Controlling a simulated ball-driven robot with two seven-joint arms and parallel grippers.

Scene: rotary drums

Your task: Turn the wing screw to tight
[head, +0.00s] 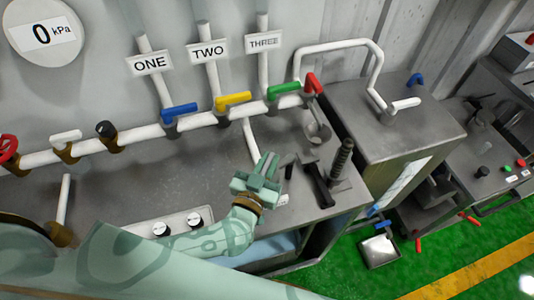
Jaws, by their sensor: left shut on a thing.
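My left gripper (264,168) is over the front part of the grey metal bench, its arm coming in from the lower left. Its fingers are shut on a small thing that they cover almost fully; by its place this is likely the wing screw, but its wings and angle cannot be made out. A small white label (282,199) lies on the bench just right of the gripper. My right gripper is not in view.
Right of the gripper stand a black lever (320,184) and a dark threaded post (342,158). Behind runs a white pipe (200,122) with blue (180,109), yellow (233,101) and green (284,90) valve handles. A knob box (172,228) sits at the front left.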

